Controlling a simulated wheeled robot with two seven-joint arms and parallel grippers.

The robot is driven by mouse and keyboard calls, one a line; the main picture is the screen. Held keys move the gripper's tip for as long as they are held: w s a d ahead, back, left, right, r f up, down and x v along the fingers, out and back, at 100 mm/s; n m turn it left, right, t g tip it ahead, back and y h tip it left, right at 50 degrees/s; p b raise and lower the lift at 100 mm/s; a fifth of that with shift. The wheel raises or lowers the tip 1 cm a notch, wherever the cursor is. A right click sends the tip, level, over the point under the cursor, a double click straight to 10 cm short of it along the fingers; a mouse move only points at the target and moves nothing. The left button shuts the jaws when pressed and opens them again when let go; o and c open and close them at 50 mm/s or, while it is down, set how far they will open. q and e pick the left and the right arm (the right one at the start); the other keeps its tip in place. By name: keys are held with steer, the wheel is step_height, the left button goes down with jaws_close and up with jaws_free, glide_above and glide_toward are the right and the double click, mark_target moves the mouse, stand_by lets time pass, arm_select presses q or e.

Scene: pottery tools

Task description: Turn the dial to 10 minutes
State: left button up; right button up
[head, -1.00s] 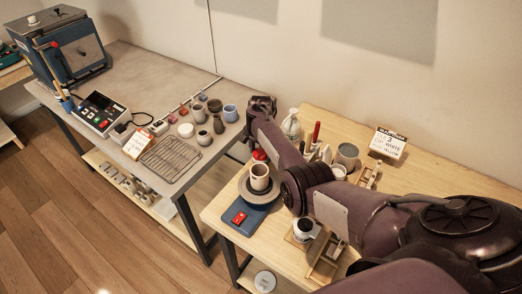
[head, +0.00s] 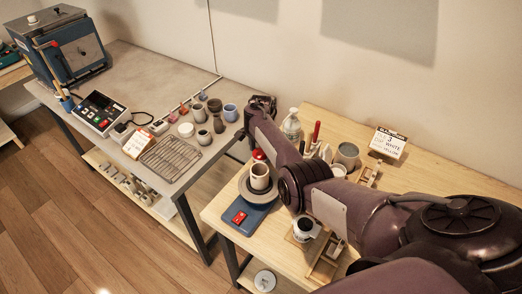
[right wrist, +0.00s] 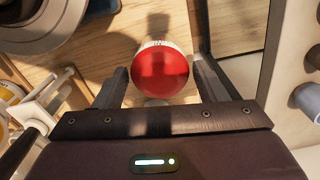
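A round red dial (right wrist: 161,72) with a pale band at its far edge shows in the right wrist view, over the wooden table. In the head view its red top (head: 259,154) peeks out beside my right forearm, behind the pottery wheel. My right gripper (right wrist: 159,64) has its two fingers apart, one on each side of the dial, with narrow gaps visible. I cannot tell how far above the dial the fingertips are. In the head view my wrist (head: 262,104) shows, but the fingers are hidden. The dial's markings are not readable. My left gripper is not in view.
A blue pottery wheel (head: 242,216) carrying a beige cup (head: 260,177) stands close to the dial. A soap bottle (head: 292,125), tools and a grey cup (head: 347,155) are behind my forearm. The grey table (head: 150,75) at left holds a kiln, control box, rack and cups.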

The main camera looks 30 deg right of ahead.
steer(key=shift+o, duration=1)
steer(key=shift+r+b, duration=0.3)
steer(key=shift+r, duration=3.6)
